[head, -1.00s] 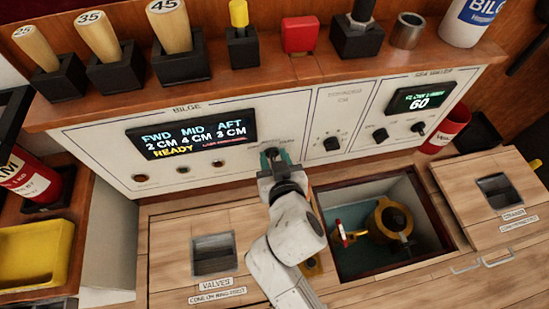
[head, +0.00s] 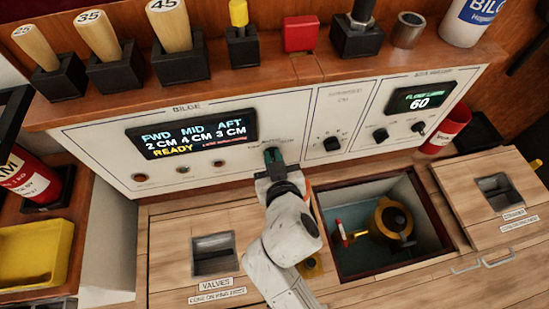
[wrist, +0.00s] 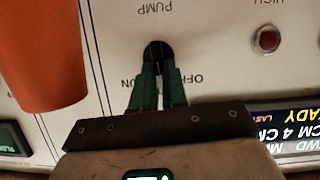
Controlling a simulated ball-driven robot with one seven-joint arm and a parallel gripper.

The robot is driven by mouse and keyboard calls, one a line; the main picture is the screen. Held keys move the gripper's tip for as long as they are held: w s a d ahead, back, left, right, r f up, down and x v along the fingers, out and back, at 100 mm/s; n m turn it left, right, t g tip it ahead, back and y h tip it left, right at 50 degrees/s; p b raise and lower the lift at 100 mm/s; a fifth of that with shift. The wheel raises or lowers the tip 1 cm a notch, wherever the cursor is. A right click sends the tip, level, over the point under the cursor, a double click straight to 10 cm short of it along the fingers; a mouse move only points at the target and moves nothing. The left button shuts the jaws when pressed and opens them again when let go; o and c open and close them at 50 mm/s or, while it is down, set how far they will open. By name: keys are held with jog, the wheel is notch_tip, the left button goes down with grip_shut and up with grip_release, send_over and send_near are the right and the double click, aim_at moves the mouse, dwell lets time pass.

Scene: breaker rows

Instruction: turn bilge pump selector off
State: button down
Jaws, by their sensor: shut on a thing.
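The bilge pump selector is a small black knob (wrist: 158,50) on the white panel, seen upside down in the wrist view beside the words PUMP and OFF. My gripper (head: 272,155) is at the lower right of the panel's BILGE section in the head view. Its two green fingers show in the wrist view (wrist: 158,75), shut on the knob from either side. The fingers and knob overlap, so which mark the knob points to cannot be told. The BILGE display (head: 192,134) reads READY.
An orange rounded thing (wrist: 42,50) stands close on the left of the wrist view. A red indicator (wrist: 266,40) is on the panel. An open hatch (head: 345,270) with a yellow valve (head: 385,225) lies right of my arm. A wooden shelf with tools runs above the panel.

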jog(key=shift+s+a+f+n+t+h+b, duration=0.2)
jog(key=shift+n+h+b, duration=0.3)
jog(key=shift+n, duration=0.4)
jog(key=shift+w+a+f+n+t+h+b, duration=0.1)
jog(key=shift+a+n+t+h+b, duration=0.3)
jog(key=shift+n, duration=0.5)
jog(key=shift+s+a+f+n+t+h+b, duration=0.1)
jog(key=shift+n+t+h+b, duration=0.1)
jog(key=shift+n+h+b, duration=0.45)
jog(key=shift+n, duration=0.45)
jog(key=c, duration=1.2)
grip_release()
jog(key=shift+w, duration=0.1)
jog(key=shift+o, duration=0.2)
jog(key=p+v, duration=0.2)
jog(key=v, duration=0.9)
